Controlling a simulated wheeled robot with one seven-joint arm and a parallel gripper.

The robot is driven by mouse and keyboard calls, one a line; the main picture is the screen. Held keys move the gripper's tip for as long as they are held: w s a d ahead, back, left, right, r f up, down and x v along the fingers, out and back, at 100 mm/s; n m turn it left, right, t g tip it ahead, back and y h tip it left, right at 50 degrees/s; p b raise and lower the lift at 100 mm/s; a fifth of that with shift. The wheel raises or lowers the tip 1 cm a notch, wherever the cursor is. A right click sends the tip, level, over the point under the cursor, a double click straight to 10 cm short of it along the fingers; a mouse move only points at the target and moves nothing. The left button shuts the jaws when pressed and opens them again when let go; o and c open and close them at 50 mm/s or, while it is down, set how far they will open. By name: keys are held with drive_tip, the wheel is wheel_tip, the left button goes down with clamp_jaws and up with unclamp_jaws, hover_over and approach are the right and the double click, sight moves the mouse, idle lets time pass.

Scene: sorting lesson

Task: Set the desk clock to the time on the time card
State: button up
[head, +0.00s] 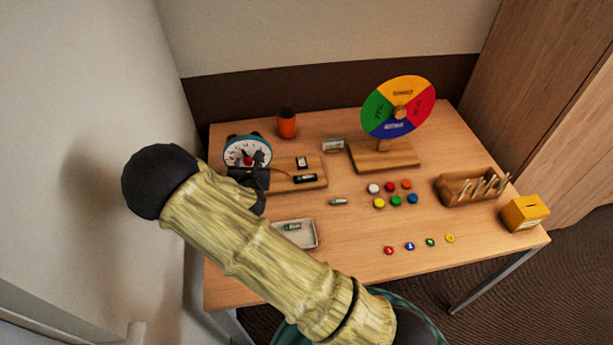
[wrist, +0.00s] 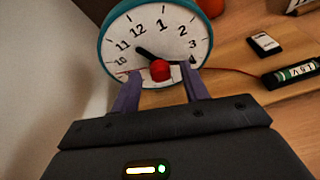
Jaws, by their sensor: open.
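The desk clock (head: 240,146) stands at the table's back left, with a teal rim and a white face. In the wrist view its face (wrist: 180,42) fills the upper middle. A short black hand points near 11; other hands are unclear. A red knob (wrist: 160,70) sits at the face's centre. My gripper (wrist: 160,85) is open, one finger on each side below the knob, close to the face. I cannot tell if they touch. In the head view my gripper (head: 247,168) is just below the clock. A small white card (head: 333,145) stands behind the board; its writing is unreadable.
A wooden board (head: 315,168) holds a battery (wrist: 297,73) and a switch (wrist: 264,43), right of the clock. A tray (head: 313,232) lies in front. The left wall is close.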

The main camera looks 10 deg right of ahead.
drive_tip(key=shift+h, duration=0.3)
drive_tip(key=d+v, duration=0.1)
drive_tip(key=v, duration=1.6)
drive_tip(key=s+d+r+m+g+p, duration=0.3)
drive_tip(key=d+r+m+g+p, duration=0.1)
drive_tip(key=m, duration=0.8)
drive_tip(key=s+d+r+m+g+y+p, duration=0.1)
drive_tip(key=s+d+r+m+g+p, duration=0.2)
drive_tip(key=m, duration=1)
drive_tip(key=d+r+g+p, duration=0.2)
drive_tip(key=d+r, duration=0.1)
drive_tip(key=d, duration=0.2)
drive_tip(key=shift+d+g, duration=0.15)
drive_tip(key=shift+g, duration=0.15)
drive_tip(key=shift+s+r, duration=0.1)
drive_tip(key=shift+s, duration=0.05)
drive_tip(key=s+d+r+m+g, duration=0.1)
drive_tip(key=s+d+r+m, duration=0.3)
drive_tip(key=m, duration=0.4)
drive_tip(key=shift+s+d+r, duration=0.25)
drive_tip(key=shift+d+r, duration=0.35)
drive_tip(key=shift+d, duration=0.2)
